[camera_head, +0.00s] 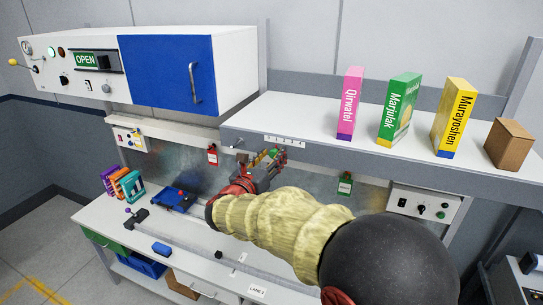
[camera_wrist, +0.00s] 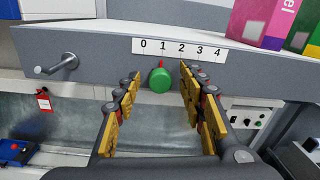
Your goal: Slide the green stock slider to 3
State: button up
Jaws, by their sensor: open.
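The green stock slider (camera_wrist: 160,81) is a round green knob with a red pointer, on the front of the grey shelf edge. In the wrist view the pointer stands under 1 on the white scale strip (camera_wrist: 180,48), marked 0 to 4. The strip also shows in the head view (camera_head: 284,141). My gripper (camera_wrist: 159,78) is open, one yellow-padded finger to the left of the knob and one to the right. Gaps show on both sides in the picture; I cannot tell how deep the fingers reach. In the head view my gripper (camera_head: 272,160) partly covers the knob.
A metal peg (camera_wrist: 57,65) sticks out left of the slider. Pink (camera_head: 350,103), green (camera_head: 399,108) and yellow (camera_head: 454,117) boxes and a brown box (camera_head: 509,144) stand on the shelf above. A red tag (camera_head: 213,155) hangs at left. A switch panel (camera_head: 423,204) is at right.

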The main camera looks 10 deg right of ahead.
jog(key=shift+c, duration=0.4)
grip_shut()
dwell(0.5)
